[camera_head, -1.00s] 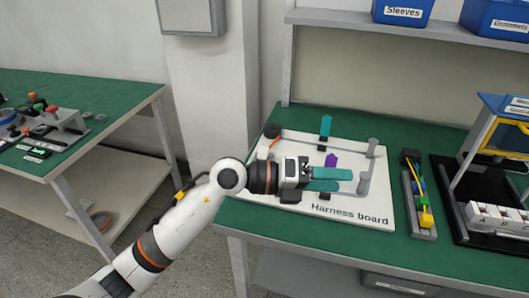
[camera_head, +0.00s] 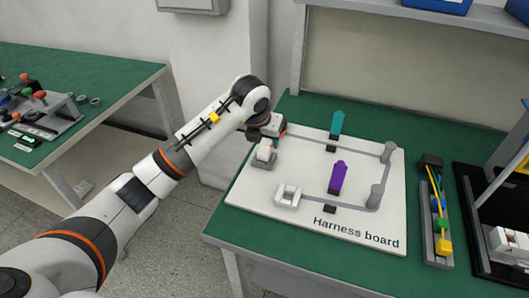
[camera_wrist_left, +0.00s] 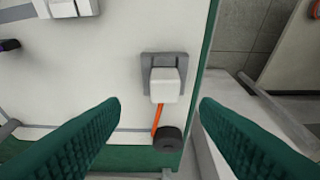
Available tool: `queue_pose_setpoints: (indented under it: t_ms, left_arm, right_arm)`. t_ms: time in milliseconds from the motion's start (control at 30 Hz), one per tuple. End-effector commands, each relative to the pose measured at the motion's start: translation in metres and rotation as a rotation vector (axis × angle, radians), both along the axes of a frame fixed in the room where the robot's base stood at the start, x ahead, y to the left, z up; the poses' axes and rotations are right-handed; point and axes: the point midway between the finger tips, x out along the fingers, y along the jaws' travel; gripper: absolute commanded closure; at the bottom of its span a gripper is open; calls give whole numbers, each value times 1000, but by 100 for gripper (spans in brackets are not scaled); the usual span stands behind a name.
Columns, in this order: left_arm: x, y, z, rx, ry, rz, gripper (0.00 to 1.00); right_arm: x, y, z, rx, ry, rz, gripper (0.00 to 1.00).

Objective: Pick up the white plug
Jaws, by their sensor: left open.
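The white plug (camera_head: 264,150) sits in a grey holder (camera_head: 262,162) at the left edge of the harness board (camera_head: 300,150). In the left wrist view the plug (camera_wrist_left: 165,85) shows as a white block in its grey holder, with an orange cable running to a dark round post (camera_wrist_left: 168,138). My left gripper (camera_wrist_left: 160,105) is open and empty, its two green fingers spread on either side of the cable and just short of the plug. In the head view its wrist (camera_head: 266,122) is just behind the plug and its fingers are hidden. My right gripper is not in view.
A white socket block (camera_head: 288,194) is at the board's front left. Purple (camera_head: 338,178) and teal (camera_head: 337,122) pieces and grey posts (camera_head: 377,196) stand on the board. A narrow tray (camera_head: 437,215) of coloured parts is to the right. Green table is bare in front.

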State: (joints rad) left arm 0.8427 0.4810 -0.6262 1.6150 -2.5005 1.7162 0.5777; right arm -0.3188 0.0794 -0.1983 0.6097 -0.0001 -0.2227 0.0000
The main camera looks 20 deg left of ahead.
Motion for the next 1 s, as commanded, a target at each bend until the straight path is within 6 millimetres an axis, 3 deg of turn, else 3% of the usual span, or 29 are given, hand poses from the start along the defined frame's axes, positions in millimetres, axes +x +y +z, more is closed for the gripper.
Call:
queue_pose_setpoints:
  t_ms: [167,333,500,767,1000]
  left_arm:
    - [4,1,-11,-1,1,-1,44]
    - [9,6,-36,-2,5,0,44]
    - [17,6,-54,-2,1,-1,44]
    - [19,6,-56,-1,-1,-1,44]
    - [19,6,-56,-1,-1,-1,81]
  right_arm:
    - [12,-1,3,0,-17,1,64]
    - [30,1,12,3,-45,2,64]
    - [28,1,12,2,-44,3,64]
    - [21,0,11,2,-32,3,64]
    - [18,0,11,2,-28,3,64]
